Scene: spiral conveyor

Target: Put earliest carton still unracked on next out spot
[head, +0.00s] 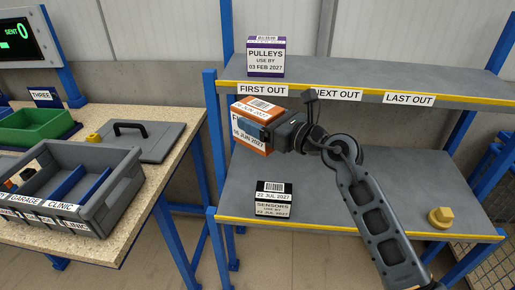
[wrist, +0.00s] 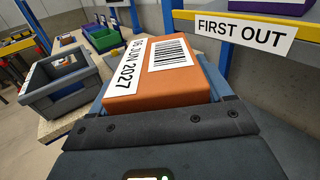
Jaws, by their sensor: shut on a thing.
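My gripper (head: 268,134) is shut on an orange carton (head: 240,113), held in the air at the rack's left side, in front of and below the upper shelf edge. Its label reads a JUN 2027 date, and it also shows in the wrist view (wrist: 184,82). The purple PULLEYS carton (head: 266,62), use by 03 FEB 2027, stands on the upper shelf (head: 345,75) above the FIRST OUT label (head: 262,90). The shelf above the NEXT OUT label (head: 337,95) and the LAST OUT label (head: 409,99) looks empty. The black SENSORS carton (head: 273,199), 22 JUL 2027, stands on the lower shelf (head: 350,225).
A yellow knob-like object (head: 440,217) sits at the lower shelf's right. Left, a bench (head: 150,175) holds a grey divided bin (head: 112,195), a green tray (head: 40,126) and a grey lid (head: 150,147). Blue rack posts (head: 213,140) stand beside the carton.

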